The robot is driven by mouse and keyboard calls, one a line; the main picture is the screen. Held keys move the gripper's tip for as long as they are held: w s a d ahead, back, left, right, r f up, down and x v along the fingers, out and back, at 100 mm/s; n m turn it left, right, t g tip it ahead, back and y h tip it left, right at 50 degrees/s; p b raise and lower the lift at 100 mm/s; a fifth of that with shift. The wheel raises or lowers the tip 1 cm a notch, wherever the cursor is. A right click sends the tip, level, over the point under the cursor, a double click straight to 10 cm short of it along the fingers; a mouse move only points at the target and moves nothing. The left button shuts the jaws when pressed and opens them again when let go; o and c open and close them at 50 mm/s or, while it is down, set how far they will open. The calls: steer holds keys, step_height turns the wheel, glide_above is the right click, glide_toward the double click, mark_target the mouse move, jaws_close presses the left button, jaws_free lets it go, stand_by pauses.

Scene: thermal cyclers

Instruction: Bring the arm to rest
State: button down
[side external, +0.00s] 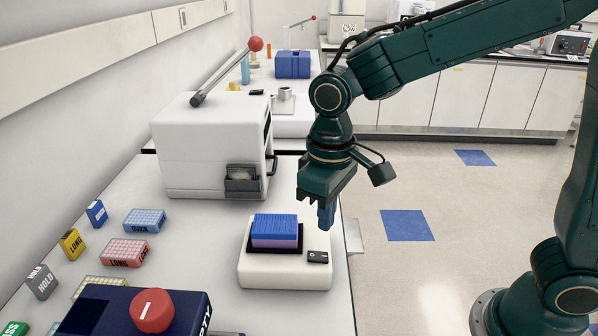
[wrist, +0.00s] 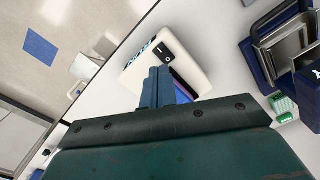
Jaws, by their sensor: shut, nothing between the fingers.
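My gripper (side external: 326,216) is shut and empty, pointing down above the right side of a white block device (side external: 285,277). It also shows in the wrist view (wrist: 158,74), its blue fingers together. It is apart from the device as far as I can tell. The white device holds a blue and purple rack (side external: 275,231) in a dark recess and has a small black part (side external: 317,257) at its front right. In the wrist view the same device (wrist: 195,50) lies just beyond the fingertips, partly hidden by them.
A white thermal cycler (side external: 205,145) with a red-knobbed lever stands behind. Coloured tube racks (side external: 125,252) and small labelled blocks (side external: 72,242) lie on the left. A dark blue box with a red knob (side external: 152,311) is at the front. The floor (side external: 440,270) right of the bench is clear.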

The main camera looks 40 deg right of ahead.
steer(key=shift+d+r, duration=0.1)
steer(key=s+d+r+m+t, duration=0.1)
steer(key=s+d+r+t, duration=0.1)
steer(key=s+d, duration=0.5)
steer(key=s+d+r+m+t, duration=0.2)
steer(key=s+d+r+t, duration=0.1)
steer(key=s+d+r, duration=0.2)
steer(key=s+d, duration=0.2)
steer(key=shift+s+d+r+t, duration=0.3)
steer(key=shift+s+d, duration=0.05)
steer(key=shift+s, duration=0.05)
